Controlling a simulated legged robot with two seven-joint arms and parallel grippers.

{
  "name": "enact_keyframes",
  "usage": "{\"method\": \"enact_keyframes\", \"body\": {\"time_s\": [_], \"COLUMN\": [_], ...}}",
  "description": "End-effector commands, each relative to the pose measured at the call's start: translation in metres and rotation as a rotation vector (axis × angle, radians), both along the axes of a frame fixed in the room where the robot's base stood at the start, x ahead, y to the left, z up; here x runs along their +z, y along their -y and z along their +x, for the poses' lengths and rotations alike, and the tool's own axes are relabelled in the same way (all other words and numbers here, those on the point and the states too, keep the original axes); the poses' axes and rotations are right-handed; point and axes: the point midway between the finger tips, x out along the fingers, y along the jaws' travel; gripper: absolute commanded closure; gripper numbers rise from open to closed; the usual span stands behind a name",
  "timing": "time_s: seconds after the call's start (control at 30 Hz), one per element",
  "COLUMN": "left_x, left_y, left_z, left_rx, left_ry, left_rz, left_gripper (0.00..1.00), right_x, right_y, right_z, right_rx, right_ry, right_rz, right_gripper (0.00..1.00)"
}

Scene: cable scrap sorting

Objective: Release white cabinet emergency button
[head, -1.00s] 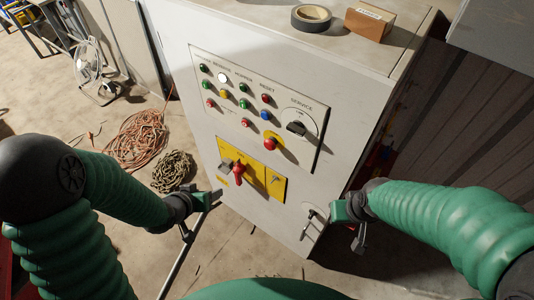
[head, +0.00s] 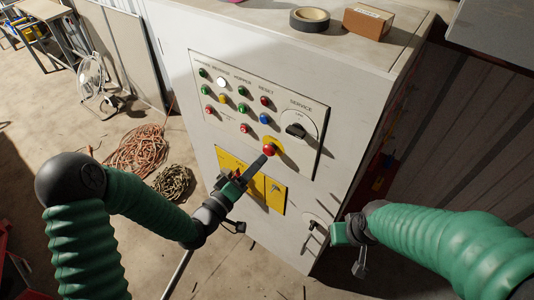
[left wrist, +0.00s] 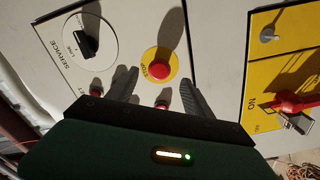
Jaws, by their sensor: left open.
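The white cabinet (head: 185,110) stands in the middle of the head view. Its red emergency button (head: 269,150) sits on a yellow disc low on the control panel. In the left wrist view the button (left wrist: 160,73) on its yellow STOP disc lies just beyond and between the fingertips. My left gripper (head: 258,166) is open and empty in front of the panel, its fingers pointing at the button. Contact with the button cannot be told. My right gripper (head: 340,233) is by the cabinet's lower right edge, near the door handle (head: 312,225); its jaws are unclear.
A yellow panel with a red switch (left wrist: 295,103) is below the button, partly hidden by my left gripper in the head view. A black service knob (head: 296,130) is to the button's right. Tape (head: 310,19) and a box (head: 368,21) lie on top. Cables (head: 140,147) lie on the floor.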

Motion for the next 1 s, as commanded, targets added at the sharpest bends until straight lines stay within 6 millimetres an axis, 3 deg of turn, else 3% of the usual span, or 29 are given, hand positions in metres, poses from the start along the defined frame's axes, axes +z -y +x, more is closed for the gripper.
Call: {"method": "enact_keyframes", "body": {"time_s": [0.23, 0.6, 1.0], "left_x": [0.001, 0.0, -0.001], "left_y": [0.03, 0.037, 0.036], "left_z": [0.041, 0.05, 0.05], "left_rx": [-0.001, 0.0, 0.001], "left_ry": [0.002, 0.001, -0.001], "left_rz": [0.0, 0.001, 0.002], "left_gripper": [0.4, 0.4, 0.92], "right_x": [0.008, 0.008, 0.008], "right_y": [0.0, 0.0, 0.0], "right_z": [0.0, 0.0, 0.0], "right_rx": [0.0, 0.0, 0.0], "right_ry": [-0.001, -0.001, -0.001], "right_rz": [0.0, 0.0, 0.0], "right_gripper": [1.0, 1.0, 1.0]}}
